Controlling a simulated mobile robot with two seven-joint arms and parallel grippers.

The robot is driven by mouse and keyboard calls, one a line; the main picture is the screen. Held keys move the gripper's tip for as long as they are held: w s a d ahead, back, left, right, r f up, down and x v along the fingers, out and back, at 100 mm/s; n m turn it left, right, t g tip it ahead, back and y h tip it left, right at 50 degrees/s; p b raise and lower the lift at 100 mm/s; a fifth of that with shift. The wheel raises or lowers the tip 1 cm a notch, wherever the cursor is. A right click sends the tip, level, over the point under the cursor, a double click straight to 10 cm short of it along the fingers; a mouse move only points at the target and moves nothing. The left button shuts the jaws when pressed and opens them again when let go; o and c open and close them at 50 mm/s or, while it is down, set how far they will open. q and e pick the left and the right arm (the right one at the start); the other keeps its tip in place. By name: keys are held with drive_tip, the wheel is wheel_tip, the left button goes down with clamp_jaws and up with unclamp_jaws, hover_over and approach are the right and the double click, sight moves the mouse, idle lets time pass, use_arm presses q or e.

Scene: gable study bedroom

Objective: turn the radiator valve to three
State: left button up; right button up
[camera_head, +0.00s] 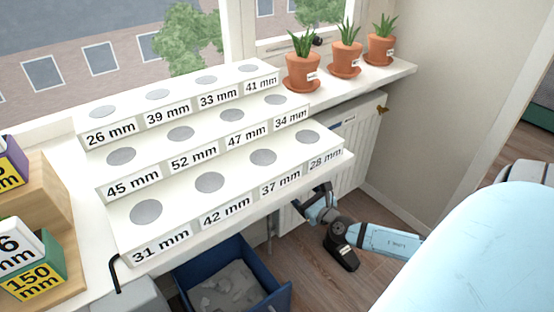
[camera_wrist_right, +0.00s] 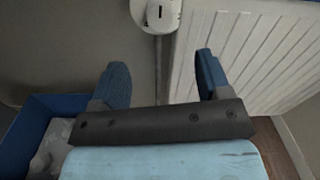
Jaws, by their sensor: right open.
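The radiator valve (camera_wrist_right: 156,14) is a white knob with a dark slot-like mark, cut off by the top edge of the right wrist view. In the head view the radiator (camera_head: 352,140) stands under the window sill, and the valve is hidden. My right gripper (camera_wrist_right: 160,72) is open and empty, its two blue fingers apart, with the valve beyond and between them. In the head view this gripper (camera_head: 322,192) is partly hidden under the stepped rack. My left gripper is out of view.
A stepped white rack (camera_head: 190,149) with labelled holes overhangs the gripper area. A blue bin (camera_head: 275,297) with grey contents stands below; its edge (camera_wrist_right: 15,140) shows at left in the wrist view. Three potted plants (camera_head: 303,72) stand on the sill. Floor is open at right.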

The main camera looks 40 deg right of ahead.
drive_tip(key=w, duration=0.4)
drive_tip(key=w+d+b, duration=0.1)
drive_tip(key=w, duration=0.7)
drive_tip(key=shift+w+d+b, duration=0.3)
drive_tip(key=shift+w, duration=0.1)
drive_tip(key=c, duration=0.9)
